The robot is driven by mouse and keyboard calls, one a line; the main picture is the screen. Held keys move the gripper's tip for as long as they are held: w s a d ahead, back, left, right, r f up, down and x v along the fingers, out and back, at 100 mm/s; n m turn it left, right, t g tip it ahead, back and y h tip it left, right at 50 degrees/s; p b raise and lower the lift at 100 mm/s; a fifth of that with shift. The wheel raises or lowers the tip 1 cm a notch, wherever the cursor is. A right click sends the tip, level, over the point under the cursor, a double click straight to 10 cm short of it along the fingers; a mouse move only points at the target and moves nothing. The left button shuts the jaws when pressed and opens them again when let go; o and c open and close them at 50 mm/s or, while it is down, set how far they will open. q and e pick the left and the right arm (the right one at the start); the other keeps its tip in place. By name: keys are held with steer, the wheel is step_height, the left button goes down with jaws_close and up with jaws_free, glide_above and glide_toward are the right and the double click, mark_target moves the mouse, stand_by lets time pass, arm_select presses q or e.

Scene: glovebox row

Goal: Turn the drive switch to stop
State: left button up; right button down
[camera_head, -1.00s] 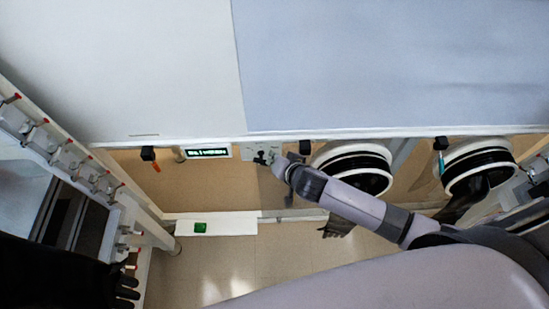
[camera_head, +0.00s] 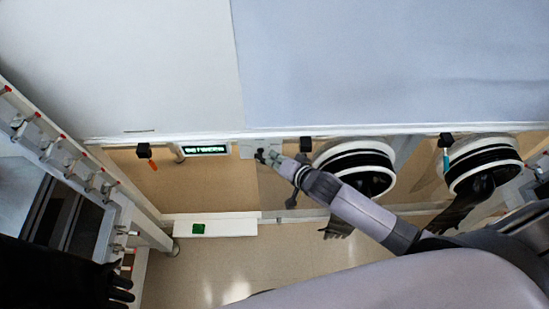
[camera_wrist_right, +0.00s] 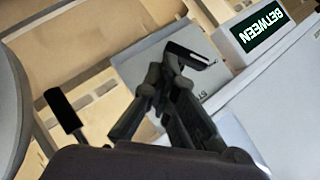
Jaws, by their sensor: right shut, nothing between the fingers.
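The grey switch plate (camera_head: 252,146) is on the front panel, right of a lit display (camera_head: 205,149). In the right wrist view the plate (camera_wrist_right: 135,66) carries lettering, of which "ST" shows, and the display (camera_wrist_right: 264,27) reads "BETWEEN". A black switch handle (camera_wrist_right: 190,55) stands out from the plate, tilted. My right gripper (camera_head: 262,156) is at the plate, shut and empty. In the right wrist view its fingertips (camera_wrist_right: 160,78) are beside the handle's near end; I cannot tell if they touch. They hide part of the plate. My left gripper is not in view.
Two round glove ports (camera_head: 355,168) (camera_head: 484,165) with black gloves lie right of the plate. Black knobs, one with an orange tag (camera_head: 153,164), line the panel. A white ledge with a green button (camera_head: 198,229) is below. A valve rack (camera_head: 60,155) stands left.

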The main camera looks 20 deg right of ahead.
steer(key=shift+f+m+t+y, duration=0.3)
steer(key=shift+f+m+y, duration=0.1)
steer(key=shift+y, duration=0.1)
steer(key=shift+f, duration=0.15)
stand_by(0.5)
steer(key=shift+r+p, duration=0.85)
steer(key=shift+p, duration=0.05)
steer(key=shift+d, duration=0.15)
